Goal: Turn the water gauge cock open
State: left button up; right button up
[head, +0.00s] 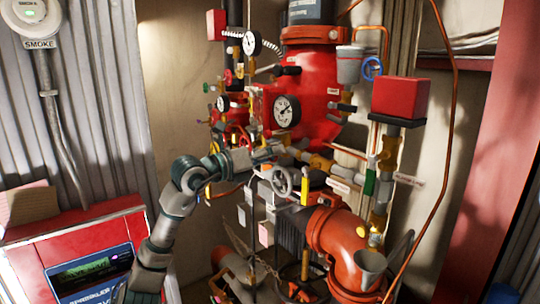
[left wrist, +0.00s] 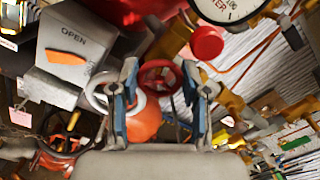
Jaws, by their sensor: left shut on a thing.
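My left gripper (head: 268,153) reaches in from the left to the valve pipework just below the large white gauge (head: 286,110) on the red riser body. In the left wrist view its two fingers (left wrist: 161,95) stand apart around a small red ring handle (left wrist: 160,77), apparently the water gauge cock, and seem shut on it. The exact contact is hard to see. A white ring (left wrist: 103,92) lies just left of the fingers. A gauge face with letters ending in "TER" (left wrist: 228,8) is at the top of the left wrist view. My right gripper is not in view.
A red box (head: 400,97) sits at the right. A grey housing marked OPEN (left wrist: 75,40) is close left in the left wrist view. A red control cabinet (head: 75,240) stands lower left.

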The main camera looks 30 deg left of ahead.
pick_arm(q)
jog(key=shift+w+f, duration=0.1)
jog(key=shift+f, duration=0.2)
jog(key=o, duration=0.9)
jog(key=shift+o, duration=1.3)
jog(key=shift+w+a, duration=0.1)
jog(key=shift+w, duration=0.05)
jog(key=shift+r, duration=0.1)
jog(key=v, duration=1.2)
jog(key=shift+w, duration=0.1)
